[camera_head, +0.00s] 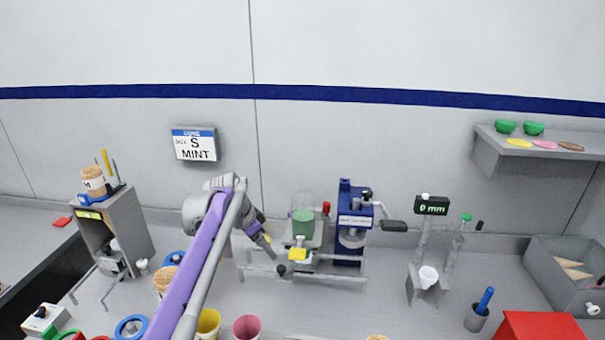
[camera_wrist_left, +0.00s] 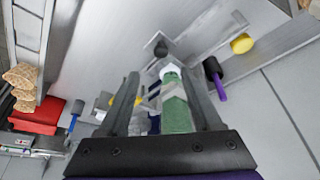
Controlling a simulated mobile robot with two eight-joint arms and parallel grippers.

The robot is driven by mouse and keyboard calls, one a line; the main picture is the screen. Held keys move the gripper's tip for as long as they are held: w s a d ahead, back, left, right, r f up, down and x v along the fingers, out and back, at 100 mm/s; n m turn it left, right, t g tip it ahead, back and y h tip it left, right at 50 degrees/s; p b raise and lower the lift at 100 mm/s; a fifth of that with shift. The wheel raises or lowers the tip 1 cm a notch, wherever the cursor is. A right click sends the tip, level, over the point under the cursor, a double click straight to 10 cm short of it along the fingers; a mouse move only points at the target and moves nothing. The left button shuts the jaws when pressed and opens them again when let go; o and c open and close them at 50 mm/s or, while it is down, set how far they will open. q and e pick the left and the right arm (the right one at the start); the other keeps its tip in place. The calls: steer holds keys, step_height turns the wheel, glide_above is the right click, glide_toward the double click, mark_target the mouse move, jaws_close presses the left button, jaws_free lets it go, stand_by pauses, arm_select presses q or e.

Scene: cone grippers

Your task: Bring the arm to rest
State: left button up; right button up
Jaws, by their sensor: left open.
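My left arm reaches in from the bottom of the head view, with a long purple and grey link. It bends over near the wall, and my left gripper (camera_head: 268,248) points down to the right. The gripper is beside a dispenser with a green-filled container (camera_head: 303,223); I cannot tell whether they touch. In the left wrist view the two dark fingers (camera_wrist_left: 163,92) are apart. A green cylinder (camera_wrist_left: 177,108) shows between them, but nothing is clearly gripped. My right gripper is not in view.
A blue press (camera_head: 352,222) stands right of the dispenser. A "0 mm" display stand (camera_head: 432,206), a grey bin (camera_head: 565,280) and a red box (camera_head: 540,327) are further right. A grey cabinet (camera_head: 125,225) and cups stand left and in front. Some counter is clear right of centre.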

arm_select(q)
steer(key=s+n+t+y, duration=0.2)
steer(key=s+n, duration=0.3)
steer(key=s, duration=1.5)
steer(key=s+f+n, duration=0.2)
steer(key=s+f, duration=0.3)
steer(key=s, duration=0.2)
steer(key=s+a+f+n+y, duration=0.1)
steer(key=s+f+n, duration=0.1)
steer(key=s+f, duration=0.3)
steer(key=s, duration=0.2)
steer(key=shift+s+a+f+t, duration=0.15)
steer(key=shift+s+f+t, duration=0.05)
steer(key=shift+s+t, duration=0.2)
